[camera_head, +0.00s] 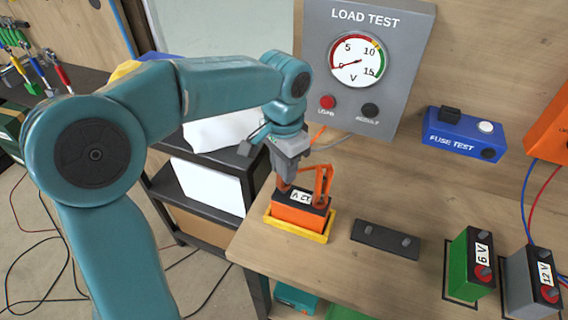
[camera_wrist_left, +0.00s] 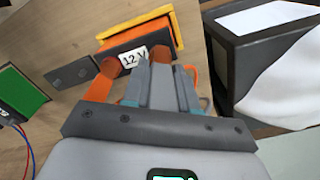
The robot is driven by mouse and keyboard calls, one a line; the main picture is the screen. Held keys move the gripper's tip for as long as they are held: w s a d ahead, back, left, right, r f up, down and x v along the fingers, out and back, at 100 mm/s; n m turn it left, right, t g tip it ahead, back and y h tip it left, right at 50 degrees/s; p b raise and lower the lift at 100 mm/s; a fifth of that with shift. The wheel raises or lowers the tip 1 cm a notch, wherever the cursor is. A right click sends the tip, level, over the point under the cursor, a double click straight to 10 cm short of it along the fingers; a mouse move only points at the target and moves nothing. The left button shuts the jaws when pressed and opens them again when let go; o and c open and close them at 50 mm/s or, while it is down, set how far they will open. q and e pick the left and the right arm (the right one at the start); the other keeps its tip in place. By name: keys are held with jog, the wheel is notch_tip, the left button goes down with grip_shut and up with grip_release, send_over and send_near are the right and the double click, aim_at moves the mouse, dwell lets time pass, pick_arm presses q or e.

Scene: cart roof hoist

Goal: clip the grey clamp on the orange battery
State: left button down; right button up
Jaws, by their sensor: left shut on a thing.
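The orange battery (camera_head: 298,213) stands upright in a yellow tray (camera_head: 275,225) on the wooden bench, its 12 V label on its dark top. It also shows in the left wrist view (camera_wrist_left: 152,37). An orange clamp-like part (camera_head: 322,186) stands at the battery's right end. My left gripper (camera_head: 287,172) is directly above the battery's left end, pointing down. It is shut on a grey piece, apparently the grey clamp (camera_wrist_left: 160,88), close to the battery top. The jaws hide much of the clamp, and I cannot tell whether it touches the terminal. My right gripper is out of view.
A dark bar (camera_head: 385,240) lies right of the tray. Green 6 V (camera_head: 470,262) and grey 12 V (camera_head: 530,283) batteries stand further right. The load test panel (camera_head: 368,50) and blue fuse tester (camera_head: 465,135) are behind. Cables run behind my gripper.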

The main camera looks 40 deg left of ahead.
pick_arm(q)
jog(key=shift+f+b, duration=0.65)
jog(key=shift+f, duration=0.35)
jog(key=c, duration=0.8)
grip_release()
jog(key=shift+r, duration=0.1)
notch_tip(320, 180, up, 16)
jog(key=shift+r+p, duration=0.1)
jog(key=shift+p, duration=1.15)
jog(key=shift+s, duration=0.15)
